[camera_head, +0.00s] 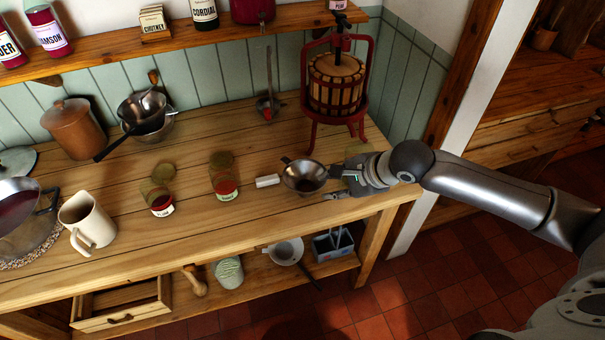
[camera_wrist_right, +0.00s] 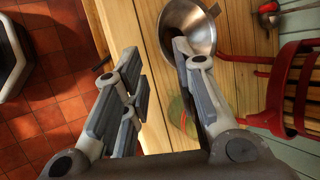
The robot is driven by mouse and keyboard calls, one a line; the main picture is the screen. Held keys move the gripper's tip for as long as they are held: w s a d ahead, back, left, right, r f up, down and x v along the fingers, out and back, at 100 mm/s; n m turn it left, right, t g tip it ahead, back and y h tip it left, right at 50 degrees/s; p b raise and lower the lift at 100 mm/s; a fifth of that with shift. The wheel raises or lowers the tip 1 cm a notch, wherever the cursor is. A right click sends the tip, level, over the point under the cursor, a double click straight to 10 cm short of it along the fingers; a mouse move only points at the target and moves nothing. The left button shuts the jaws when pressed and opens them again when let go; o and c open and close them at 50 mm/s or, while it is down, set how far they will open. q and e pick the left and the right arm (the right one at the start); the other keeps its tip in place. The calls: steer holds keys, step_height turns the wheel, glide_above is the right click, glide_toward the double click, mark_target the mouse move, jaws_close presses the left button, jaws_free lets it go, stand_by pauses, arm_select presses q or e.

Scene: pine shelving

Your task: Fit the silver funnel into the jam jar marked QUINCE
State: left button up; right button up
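The silver funnel (camera_head: 304,176) sits on the wooden worktop near its right front, with a small dark tab on its rim. My right gripper (camera_head: 336,183) is just right of it, fingers spread and nothing visible between them. In the right wrist view the funnel (camera_wrist_right: 188,28) is at the top, beside one fingertip; I cannot tell whether they touch. Two glass jars, the left jar (camera_head: 158,188) and the middle jar (camera_head: 223,177), stand left of the funnel. Their label words are too small to read, so I cannot tell which is QUINCE. My left gripper is out of view.
A small white block (camera_head: 267,181) lies between the middle jar and funnel. A red-framed press (camera_head: 336,85) stands behind. A cream mug (camera_head: 88,222) and a pan (camera_head: 20,215) are at left. A greenish round thing (camera_head: 356,148) is partly hidden behind my right gripper.

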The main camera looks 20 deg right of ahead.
steer(key=p+x, duration=0.1)
steer(key=x, duration=0.8)
steer(key=shift+w+d+p, duration=0.1)
steer(key=shift+w+p, duration=0.15)
steer(key=shift+p, duration=0.15)
steer(key=shift+w+f, duration=0.25)
steer(key=shift+f, duration=0.1)
steer(key=shift+a, duration=0.2)
jaws_close()
